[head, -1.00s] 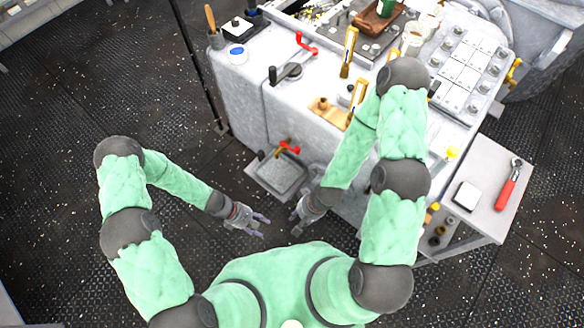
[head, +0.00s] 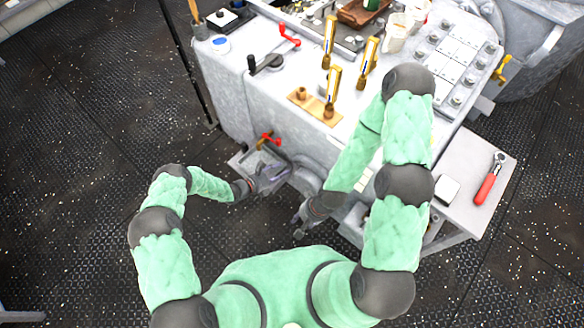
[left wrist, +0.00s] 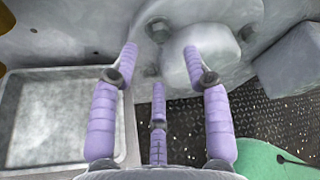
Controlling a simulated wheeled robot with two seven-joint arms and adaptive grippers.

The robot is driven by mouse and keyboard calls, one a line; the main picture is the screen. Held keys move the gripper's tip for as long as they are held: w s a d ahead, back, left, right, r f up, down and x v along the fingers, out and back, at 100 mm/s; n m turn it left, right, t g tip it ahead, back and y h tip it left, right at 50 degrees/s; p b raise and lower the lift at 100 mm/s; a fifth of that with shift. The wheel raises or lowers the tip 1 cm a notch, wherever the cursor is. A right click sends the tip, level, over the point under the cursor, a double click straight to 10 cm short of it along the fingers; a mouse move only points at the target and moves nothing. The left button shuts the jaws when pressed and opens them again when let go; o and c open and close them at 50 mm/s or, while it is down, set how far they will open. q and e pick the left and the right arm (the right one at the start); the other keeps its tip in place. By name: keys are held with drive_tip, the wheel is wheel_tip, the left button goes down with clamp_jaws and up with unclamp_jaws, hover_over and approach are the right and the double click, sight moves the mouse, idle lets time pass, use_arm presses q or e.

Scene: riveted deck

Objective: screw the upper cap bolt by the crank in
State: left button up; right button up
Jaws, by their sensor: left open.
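My left gripper (head: 272,178) is over the grey tray in front of the engine block, fingers spread and empty. In the left wrist view its purple fingers (left wrist: 160,52) stand apart before a grey round housing (left wrist: 225,15) with a thick rounded boss (left wrist: 205,58). Several bolt heads surround the boss: one at the upper left (left wrist: 158,29), one lower left (left wrist: 153,71). I cannot tell which is the upper cap bolt. No finger visibly touches a bolt. My right gripper (head: 301,226) hangs low beside the block; its fingers are too small to judge.
The grey tray (left wrist: 55,120) lies left of the housing, under a red-handled tap (head: 268,139). The block's top (head: 235,70) carries brass-coloured fittings and levers. A side table (head: 462,165) with a red-handled ratchet (head: 490,180) stands right. Dark floor is free at left.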

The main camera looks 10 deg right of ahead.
sight(296, 165)
use_arm(q)
drive_tip(key=b+x, duration=0.2)
drive_tip(key=x, duration=0.3)
drive_tip(key=shift+w+d+f, duration=0.1)
drive_tip(key=shift+d+f, duration=0.1)
drive_tip(key=shift+f, duration=0.05)
drive_tip(key=shift+w+d+f, duration=0.1)
drive_tip(key=shift+w+d, duration=0.2)
drive_tip(key=shift+d, duration=0.25)
drive_tip(key=shift+c, duration=0.3)
clamp_jaws()
